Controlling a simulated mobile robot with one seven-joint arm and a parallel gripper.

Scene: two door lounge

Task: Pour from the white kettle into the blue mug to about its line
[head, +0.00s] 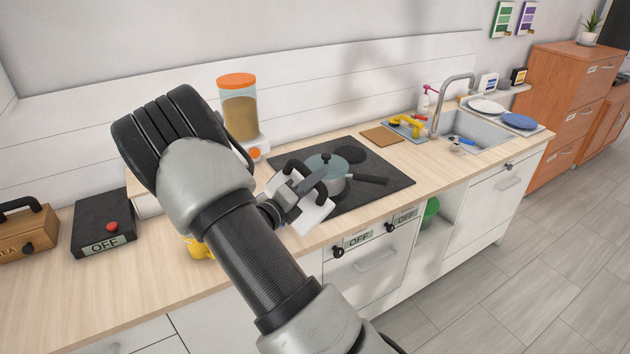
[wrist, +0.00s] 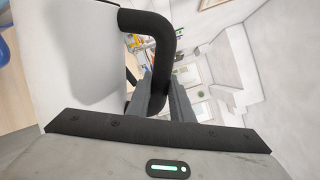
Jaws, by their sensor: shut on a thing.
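The white kettle (head: 313,214) is in front of the stove's left part, apparently held above the counter and tilted in the picture. My gripper (head: 298,190) is shut on its black handle. In the wrist view, the kettle's white body (wrist: 80,60) fills the left side, and my gripper's fingers (wrist: 164,95) close around the dark handle. My arm covers part of the kettle and the counter in the head view. A blue thing (wrist: 4,50) at the left edge of the wrist view may be the blue mug, but it is cut off. I cannot make out the mug or its line in the head view.
A grey lidded pot (head: 330,181) stands on the black stove (head: 385,194). An orange-lidded dispenser (head: 240,112) stands behind my arm. A yellow thing (head: 197,248) is partly hidden beside my arm. A black box marked OFF (head: 104,222) and a tea box (head: 27,230) stand left.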

